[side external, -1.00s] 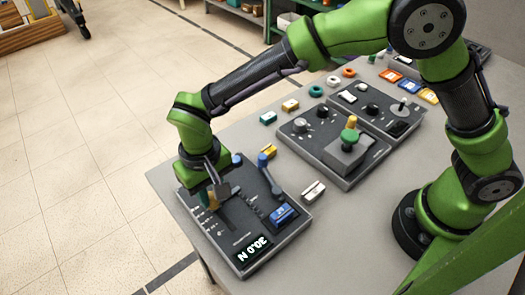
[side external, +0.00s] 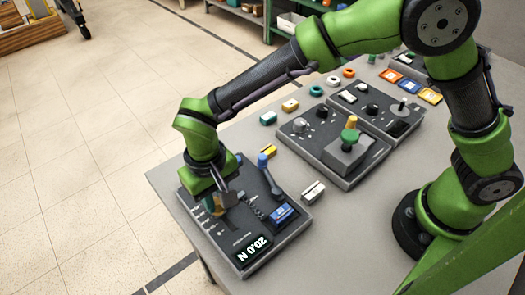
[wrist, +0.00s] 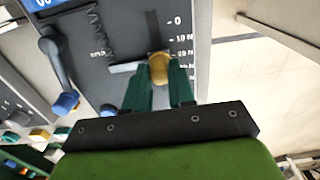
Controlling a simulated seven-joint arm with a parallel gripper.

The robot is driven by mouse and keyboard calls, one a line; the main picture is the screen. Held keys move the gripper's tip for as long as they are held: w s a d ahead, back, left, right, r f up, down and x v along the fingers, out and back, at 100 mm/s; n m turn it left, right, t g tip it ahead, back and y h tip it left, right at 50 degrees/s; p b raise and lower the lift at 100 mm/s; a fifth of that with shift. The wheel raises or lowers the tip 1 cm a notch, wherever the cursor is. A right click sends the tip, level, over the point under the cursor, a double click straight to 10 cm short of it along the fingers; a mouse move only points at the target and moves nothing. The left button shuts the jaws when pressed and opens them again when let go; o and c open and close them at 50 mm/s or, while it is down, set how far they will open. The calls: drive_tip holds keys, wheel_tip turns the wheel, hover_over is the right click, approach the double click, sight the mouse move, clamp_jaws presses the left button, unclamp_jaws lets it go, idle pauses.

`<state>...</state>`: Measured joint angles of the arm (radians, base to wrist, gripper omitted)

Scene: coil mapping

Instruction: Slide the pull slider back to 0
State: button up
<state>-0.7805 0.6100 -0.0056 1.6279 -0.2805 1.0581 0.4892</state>
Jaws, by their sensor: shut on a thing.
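The pull slider's yellow knob (wrist: 160,68) sits in a dark slot on the grey panel (wrist: 115,25). The slot runs beside a printed scale with 0 at its top in the wrist view. My gripper (wrist: 160,75) is shut on the knob, with a green finger on each side. The knob is below the 0 mark, near the 20 N and 30 N marks. In the side external view my gripper (side external: 215,203) is low over the panel and partly hides the knob. The panel's display (side external: 254,249) reads 20.0 N.
A lever with a blue knob (side external: 263,160) and a blue box (side external: 282,213) are on the same panel, right of my gripper. A white block (side external: 313,192) lies on the table beside the panel. Other control panels (side external: 335,145) stand further back.

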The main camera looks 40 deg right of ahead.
sight(230, 226)
drive_tip(key=shift+s, duration=2.1)
drive_tip(key=o, duration=0.8)
wheel_tip(230, 226, up, 7)
idle(0.5)
